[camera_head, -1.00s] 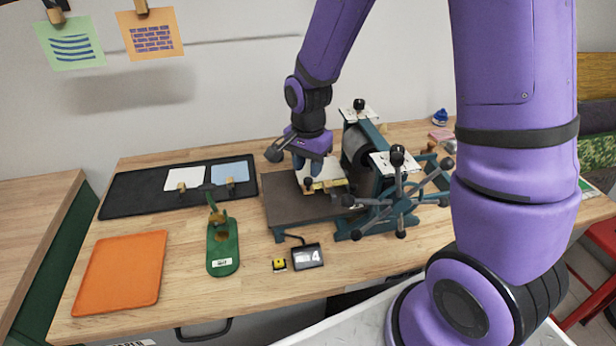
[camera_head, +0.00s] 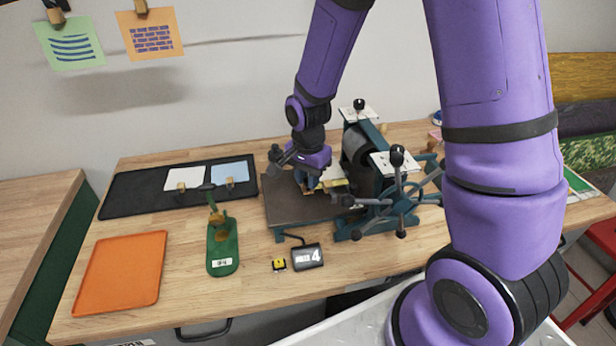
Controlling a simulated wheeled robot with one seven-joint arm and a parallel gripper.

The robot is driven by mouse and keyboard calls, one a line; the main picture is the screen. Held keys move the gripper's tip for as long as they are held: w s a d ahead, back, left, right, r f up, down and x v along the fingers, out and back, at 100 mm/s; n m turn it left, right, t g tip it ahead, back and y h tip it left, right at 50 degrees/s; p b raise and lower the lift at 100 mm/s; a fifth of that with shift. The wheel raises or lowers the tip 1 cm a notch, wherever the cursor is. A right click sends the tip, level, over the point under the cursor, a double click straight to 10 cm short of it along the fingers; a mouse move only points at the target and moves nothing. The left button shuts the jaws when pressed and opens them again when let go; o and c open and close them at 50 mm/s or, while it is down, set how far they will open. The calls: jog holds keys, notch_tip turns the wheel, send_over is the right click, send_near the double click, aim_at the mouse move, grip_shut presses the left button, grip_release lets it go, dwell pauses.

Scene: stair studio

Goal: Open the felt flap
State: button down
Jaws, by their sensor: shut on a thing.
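The felt flap (camera_head: 333,173) is a small cream piece on the bed of the press, just left of the roller. A yellowish wooden bar (camera_head: 338,184) runs along its front edge. My gripper (camera_head: 307,187) is shut at the flap's left end, low over the bed. It appears to hold the flap's edge there, but the fingertips and the grip itself are partly hidden by my wrist. The flap appears to lie low, close to the bed; its exact tilt cannot be told.
The press bed (camera_head: 290,212) is brown and bare at the front left. The press's spoked handwheel (camera_head: 400,200) stands close on the right.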

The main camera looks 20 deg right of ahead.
jog(key=shift+w+r, duration=0.1)
jog(key=shift+w+d+r+g, duration=0.1)
jog(key=shift+w+r+g, duration=0.2)
jog(key=shift+r+g, duration=0.4)
jog(key=w+d+r+g+y, duration=0.1)
jog(key=w+g, duration=0.3)
jog(key=w, duration=0.4)
jog(key=w+d+r+g+y, duration=0.1)
jog(key=w+r+g, duration=0.3)
jog(key=w, duration=0.4)
jog(key=shift+w+d+g, duration=0.2)
jog(key=shift+d+g, duration=0.3)
jog(key=shift+d, duration=0.05)
jog(key=c, duration=1.2)
grip_release()
jog(key=shift+w+a+f, duration=0.1)
jog(key=shift+a+f, duration=0.05)
